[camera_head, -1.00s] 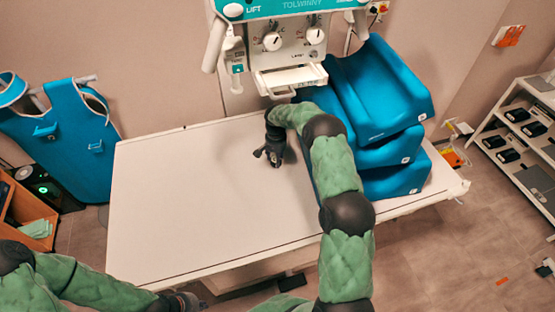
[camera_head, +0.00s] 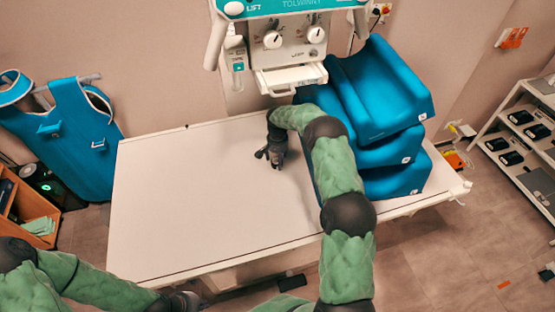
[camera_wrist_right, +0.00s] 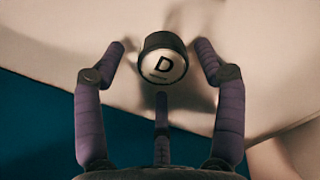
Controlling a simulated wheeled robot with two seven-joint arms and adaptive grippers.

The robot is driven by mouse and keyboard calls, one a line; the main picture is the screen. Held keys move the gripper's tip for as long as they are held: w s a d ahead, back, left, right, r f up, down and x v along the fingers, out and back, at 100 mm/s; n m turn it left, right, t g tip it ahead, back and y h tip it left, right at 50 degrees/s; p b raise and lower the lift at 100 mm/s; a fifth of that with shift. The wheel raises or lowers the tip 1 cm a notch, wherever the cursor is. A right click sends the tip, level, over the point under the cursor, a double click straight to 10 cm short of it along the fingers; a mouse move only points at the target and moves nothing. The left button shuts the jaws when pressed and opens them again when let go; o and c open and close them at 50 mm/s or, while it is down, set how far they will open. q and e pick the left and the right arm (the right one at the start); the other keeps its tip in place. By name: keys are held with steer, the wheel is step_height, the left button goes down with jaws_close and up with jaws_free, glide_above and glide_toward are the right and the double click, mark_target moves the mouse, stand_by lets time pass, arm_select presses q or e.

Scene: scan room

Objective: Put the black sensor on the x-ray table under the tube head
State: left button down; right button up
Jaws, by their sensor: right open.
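The black sensor (camera_wrist_right: 163,58), a round black piece with a white face marked "D", shows in the right wrist view between the fingertips of my right gripper (camera_wrist_right: 161,65). Its fingers are spread, with gaps on both sides of the sensor. The x-ray table (camera_head: 190,205) is a wide pale top in the head view. My right gripper (camera_head: 272,155) is low at its back middle, below the tube head (camera_head: 290,42). The sensor cannot be made out there. My left gripper (camera_head: 185,301) is at the table's front left edge, its fingers unclear.
Blue foam wedges (camera_head: 385,95) are stacked on the table's right, close to my right arm. A blue apron (camera_head: 75,140) hangs at left. A shelf (camera_head: 525,170) with black items stands at right. The table's left half is clear.

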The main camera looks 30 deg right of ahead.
mark_target(277, 161)
step_height(277, 161, up, 7)
steer(key=shift+r, duration=0.1)
stand_by(2.5)
